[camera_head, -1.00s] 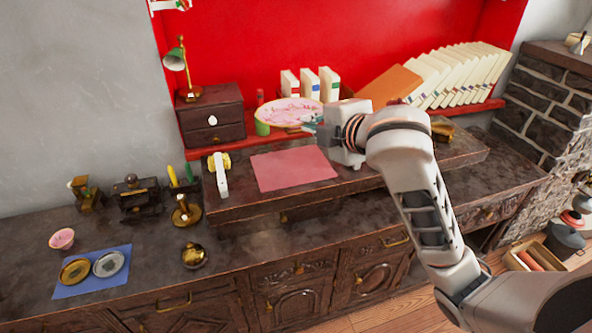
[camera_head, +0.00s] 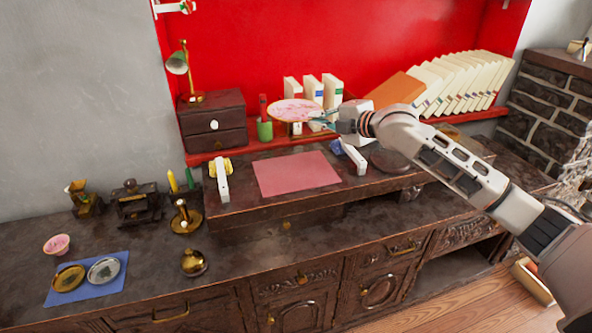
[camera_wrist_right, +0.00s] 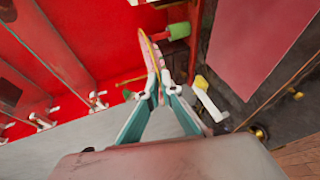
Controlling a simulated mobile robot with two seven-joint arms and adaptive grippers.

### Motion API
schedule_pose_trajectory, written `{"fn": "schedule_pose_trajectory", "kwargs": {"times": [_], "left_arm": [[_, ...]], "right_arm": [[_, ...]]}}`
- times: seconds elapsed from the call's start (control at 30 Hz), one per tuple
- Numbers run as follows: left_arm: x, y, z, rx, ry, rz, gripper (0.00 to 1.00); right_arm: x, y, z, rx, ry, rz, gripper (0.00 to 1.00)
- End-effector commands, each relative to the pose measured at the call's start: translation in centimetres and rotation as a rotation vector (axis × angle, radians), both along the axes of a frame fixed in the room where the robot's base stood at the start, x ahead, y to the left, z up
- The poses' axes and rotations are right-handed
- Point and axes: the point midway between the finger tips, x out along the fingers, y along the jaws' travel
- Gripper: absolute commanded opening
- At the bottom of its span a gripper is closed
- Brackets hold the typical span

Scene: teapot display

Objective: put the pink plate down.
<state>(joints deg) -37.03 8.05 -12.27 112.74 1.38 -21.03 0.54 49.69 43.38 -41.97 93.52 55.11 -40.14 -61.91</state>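The pink plate (camera_head: 296,111), round with a paler rim, is held in the air in front of the red back wall, above the raised shelf. My right gripper (camera_head: 325,120) is shut on its right edge. In the right wrist view the plate (camera_wrist_right: 150,48) shows nearly edge-on between the two fingertips (camera_wrist_right: 156,90). The pink mat (camera_head: 297,174) lies bare on the raised shelf, in front of and below the plate. My left gripper is not in view.
White stands (camera_head: 223,180) and (camera_head: 354,157) flank the mat. A blue cloth (camera_head: 87,279) with two small dishes lies lower left.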

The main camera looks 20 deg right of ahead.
Motion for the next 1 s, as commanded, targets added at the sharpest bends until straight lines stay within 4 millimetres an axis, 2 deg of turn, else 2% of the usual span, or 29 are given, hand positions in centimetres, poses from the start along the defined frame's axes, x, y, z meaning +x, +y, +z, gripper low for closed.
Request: {"fn": "schedule_pose_trajectory", "kwargs": {"times": [0.03,0.17,0.5,0.7,1.0], "left_arm": [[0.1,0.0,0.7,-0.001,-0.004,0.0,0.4],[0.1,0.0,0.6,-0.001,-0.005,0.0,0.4],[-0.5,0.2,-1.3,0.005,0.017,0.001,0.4],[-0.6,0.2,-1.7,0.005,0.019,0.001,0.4],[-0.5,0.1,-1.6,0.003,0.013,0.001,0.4]], "right_arm": [[-0.1,0.0,0.0,0.002,-0.007,0.001,0.0],[-0.2,0.1,-2.2,0.005,-0.013,0.003,0.0],[-0.1,0.1,-10.6,0.007,-0.011,0.001,0.0],[-0.2,0.1,-14.6,0.006,-0.013,0.002,0.0],[-0.1,0.1,-17.2,0.005,-0.013,0.003,0.0]]}}
